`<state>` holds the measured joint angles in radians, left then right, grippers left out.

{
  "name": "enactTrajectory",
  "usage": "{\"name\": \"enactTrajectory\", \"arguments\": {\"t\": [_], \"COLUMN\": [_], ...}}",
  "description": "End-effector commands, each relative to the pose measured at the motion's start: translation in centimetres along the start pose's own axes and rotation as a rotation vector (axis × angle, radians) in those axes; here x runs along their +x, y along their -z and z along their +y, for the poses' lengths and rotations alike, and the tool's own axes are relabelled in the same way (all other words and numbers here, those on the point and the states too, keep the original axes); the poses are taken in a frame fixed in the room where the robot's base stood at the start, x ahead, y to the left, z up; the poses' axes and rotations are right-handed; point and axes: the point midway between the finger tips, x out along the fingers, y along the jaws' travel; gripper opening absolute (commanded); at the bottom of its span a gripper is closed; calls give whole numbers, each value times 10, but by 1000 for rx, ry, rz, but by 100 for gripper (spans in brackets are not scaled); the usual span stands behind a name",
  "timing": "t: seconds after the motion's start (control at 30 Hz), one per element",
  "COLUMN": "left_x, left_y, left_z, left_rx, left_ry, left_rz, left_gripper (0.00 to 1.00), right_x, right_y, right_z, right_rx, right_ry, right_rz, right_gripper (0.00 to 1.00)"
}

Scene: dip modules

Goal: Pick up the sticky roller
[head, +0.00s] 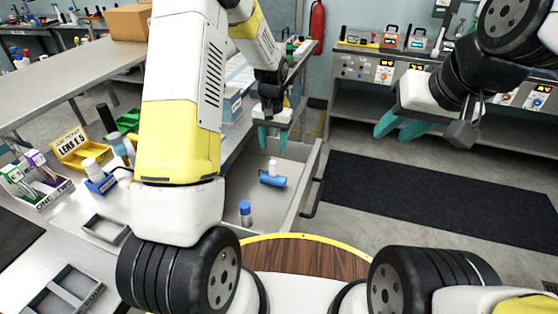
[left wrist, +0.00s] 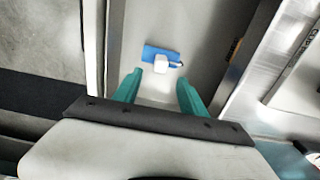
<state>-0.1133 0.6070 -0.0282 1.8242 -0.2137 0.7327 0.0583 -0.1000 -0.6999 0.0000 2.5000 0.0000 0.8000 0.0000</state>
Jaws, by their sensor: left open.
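A blue and white object that looks like the sticky roller (head: 272,181) lies in an open grey drawer (head: 305,190). It also shows in the left wrist view as the roller (left wrist: 158,53), a blue bar with a white part at its middle, just beyond my fingertips. My left gripper (head: 272,138) is open and empty, pointing down above the far part of the drawer, apart from the roller. It also shows in the left wrist view as the gripper (left wrist: 160,79) with teal fingers spread. My right gripper (head: 401,127) is raised at the right, with its teal fingers apart and empty.
A small bottle with a blue cap (head: 245,212) stands nearer in the drawer. The bench at left holds a yellow lens bin (head: 80,152), a blue holder (head: 100,185) and other small containers. A dark mat (head: 440,200) covers the floor at right.

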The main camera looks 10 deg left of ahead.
Motion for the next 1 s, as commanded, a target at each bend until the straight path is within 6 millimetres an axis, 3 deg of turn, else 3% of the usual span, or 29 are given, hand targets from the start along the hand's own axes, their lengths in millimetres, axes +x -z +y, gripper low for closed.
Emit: {"name": "enactTrajectory", "arguments": {"t": [0.6,0.9,1.0], "left_x": [76,81,81], "left_y": [-3,-2,-2], "left_z": [-1,-1,-1], "left_rx": [1,1,1], "left_ry": [1,1,1], "left_rz": [-6,-4,-4], "left_gripper": [49,49,31], "right_x": [0,0,0], "right_y": [0,0,0], "right_z": [0,0,0], "right_rx": [0,0,0], "right_ry": [0,0,0], "right_rz": [0,0,0], "right_gripper": [34,34,34]}}
